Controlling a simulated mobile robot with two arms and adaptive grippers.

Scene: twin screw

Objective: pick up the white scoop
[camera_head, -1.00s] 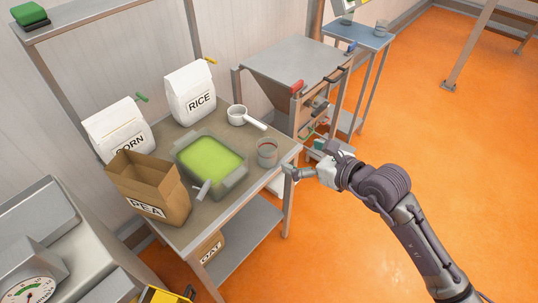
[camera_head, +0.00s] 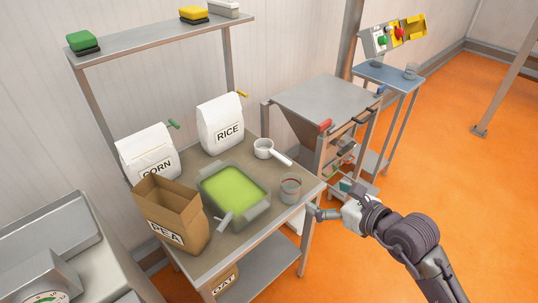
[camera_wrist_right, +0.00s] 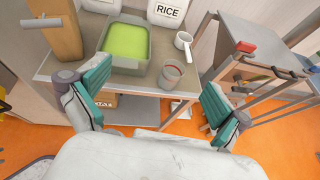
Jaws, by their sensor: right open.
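The white scoop (camera_head: 264,149) lies on the table (camera_head: 262,222), with its handle pointing toward the table's right edge. It also shows in the right wrist view (camera_wrist_right: 183,40), beyond the gripper's fingers. My right gripper (camera_head: 328,214) is just off the table's right edge, apart from the scoop. In the right wrist view its green-padded fingers (camera_wrist_right: 153,107) are spread wide with nothing between them. My left gripper is not in view.
A clear cup (camera_head: 290,189) stands between my right gripper and the scoop. A tray of green material (camera_head: 262,212), a rice bag (camera_head: 220,122), a corn bag (camera_head: 148,155) and an open pea bag (camera_head: 171,213) crowd the table. A metal hopper machine (camera_head: 325,102) stands right of it.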

